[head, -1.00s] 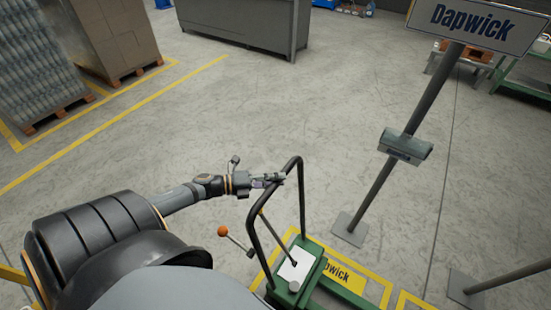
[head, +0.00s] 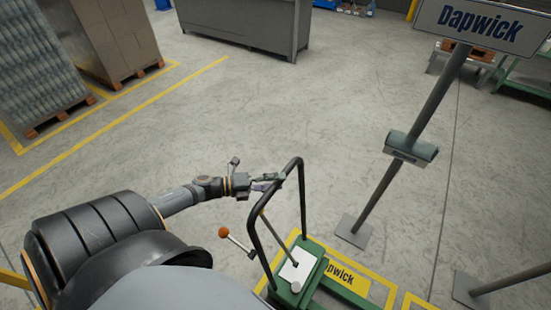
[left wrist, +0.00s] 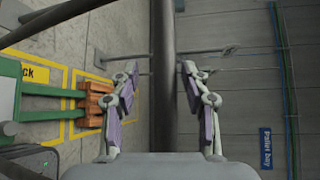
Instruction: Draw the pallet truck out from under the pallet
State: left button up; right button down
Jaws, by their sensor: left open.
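The pallet truck (head: 312,256) is green, with a tall black looped handle (head: 302,210), at the lower middle of the head view. My left gripper (head: 275,181) is open at the upper left of that loop. In the left wrist view its two fingers (left wrist: 158,68) stand apart on either side of a dark bar (left wrist: 165,70); whether they touch it I cannot tell. The truck's green forks (left wrist: 55,90) run to an orange-brown wooden pallet (left wrist: 95,103) in that view. How far they reach under it is unclear. My right gripper is out of view.
A Dapwick sign post (head: 425,100) with a floor plate stands to the right. Loaded pallets (head: 112,40) and a grey cabinet (head: 250,22) are at the back. The middle floor is clear.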

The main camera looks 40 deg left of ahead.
pick_arm(q)
jog(key=shift+r, duration=0.1)
jog(key=f+v, duration=0.1)
jog(key=v, duration=0.6)
jog(key=shift+a+r, duration=0.15)
jog(key=shift+r, duration=0.35)
jog(key=shift+s, duration=0.15)
